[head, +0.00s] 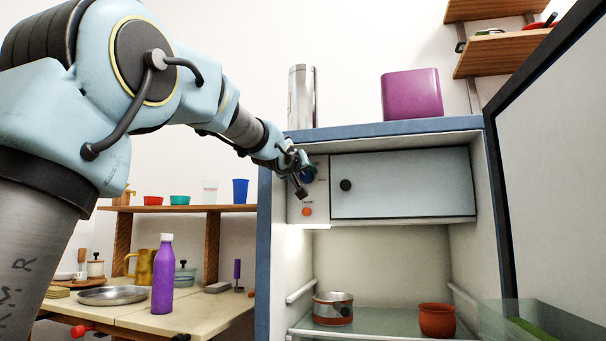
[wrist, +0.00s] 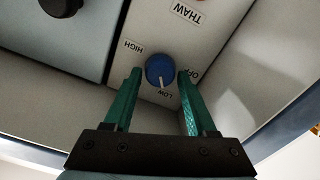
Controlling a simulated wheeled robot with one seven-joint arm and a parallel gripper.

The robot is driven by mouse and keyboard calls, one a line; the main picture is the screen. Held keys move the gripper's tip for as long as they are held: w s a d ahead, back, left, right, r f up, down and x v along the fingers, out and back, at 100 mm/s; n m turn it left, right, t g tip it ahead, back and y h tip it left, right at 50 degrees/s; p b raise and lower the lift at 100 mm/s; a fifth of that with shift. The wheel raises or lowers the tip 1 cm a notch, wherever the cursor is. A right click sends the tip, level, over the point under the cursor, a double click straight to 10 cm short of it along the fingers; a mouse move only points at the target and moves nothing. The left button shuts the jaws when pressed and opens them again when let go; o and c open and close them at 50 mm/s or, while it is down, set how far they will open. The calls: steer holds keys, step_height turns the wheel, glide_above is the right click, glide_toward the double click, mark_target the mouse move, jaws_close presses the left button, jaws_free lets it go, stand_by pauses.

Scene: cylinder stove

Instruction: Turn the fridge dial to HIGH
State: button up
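The blue fridge dial (wrist: 160,70) sits on the light panel inside the open fridge (head: 384,128). In the wrist view its white pointer line aims at the LOW label (wrist: 165,94). In the head view the dial (head: 308,174) is partly covered by my gripper (head: 302,184). My gripper's green fingers (wrist: 160,73) are open, one on each side of the dial, with a gap on both sides.
An orange-red button (head: 306,212) is below the dial, near the THAW label (wrist: 187,13). A closed freezer door (head: 400,184) with a black knob (head: 346,185) is right beside the panel. The fridge door (head: 550,150) stands open at right. A pot (head: 332,308) and bowl (head: 436,320) stand on the glass shelf.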

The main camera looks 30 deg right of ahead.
jaws_close()
